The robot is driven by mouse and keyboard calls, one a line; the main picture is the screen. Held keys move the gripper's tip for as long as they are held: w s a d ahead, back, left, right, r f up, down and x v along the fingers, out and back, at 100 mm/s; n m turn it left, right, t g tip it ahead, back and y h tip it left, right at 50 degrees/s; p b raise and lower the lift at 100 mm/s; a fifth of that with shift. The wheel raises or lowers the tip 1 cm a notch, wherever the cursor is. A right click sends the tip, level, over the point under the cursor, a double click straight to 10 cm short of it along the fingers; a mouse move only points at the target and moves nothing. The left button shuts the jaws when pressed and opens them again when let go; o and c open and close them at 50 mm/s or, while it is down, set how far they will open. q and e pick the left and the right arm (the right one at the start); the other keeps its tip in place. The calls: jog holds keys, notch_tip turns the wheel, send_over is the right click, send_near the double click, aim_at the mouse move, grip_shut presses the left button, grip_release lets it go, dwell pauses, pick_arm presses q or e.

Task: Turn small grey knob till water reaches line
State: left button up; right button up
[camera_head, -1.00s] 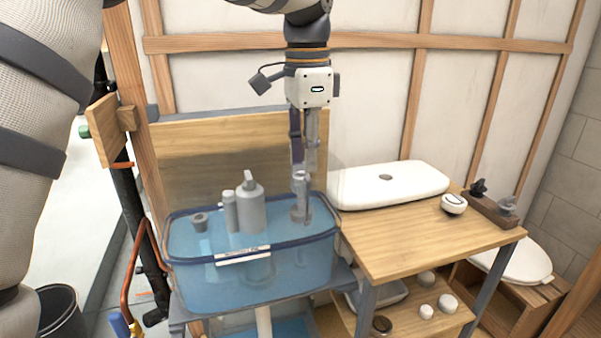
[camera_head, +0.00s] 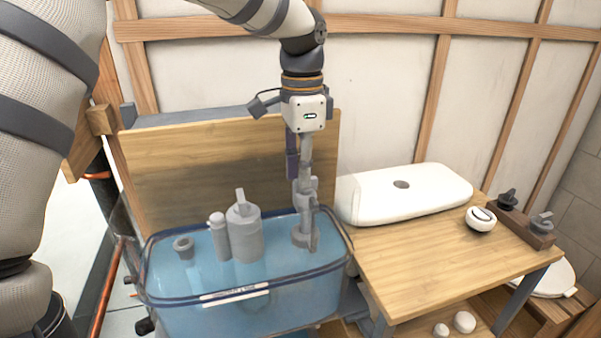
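A clear tank with a dark blue rim (camera_head: 178,302) holds blue water (camera_head: 205,268). A white label strip (camera_head: 235,295) is on its front wall; its print is too small to read. A grey valve column (camera_head: 303,238) stands in the tank's right part. My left gripper (camera_head: 300,172) points down over this column, its fingers at or very near its top. I cannot tell whether they touch it or how far they are apart. No small knob shows clearly there. A grey-topped knob (camera_head: 541,222) sits on a wooden block at right. My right gripper is not in view.
A grey bottle-shaped part (camera_head: 245,235), a thinner cylinder (camera_head: 220,238) and a small grey cup (camera_head: 183,246) are in the tank. A wooden table (camera_head: 420,255) at right bears a white lid (camera_head: 405,192) and a white round part (camera_head: 480,218). A wooden panel (camera_head: 200,160) stands behind the tank.

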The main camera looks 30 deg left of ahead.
pick_arm(q)
jog(key=shift+f, duration=0.6)
grip_shut()
jog(key=n, duration=0.4)
jog(key=shift+d, duration=0.1)
grip_release()
notch_tip(320, 180, up, 12)
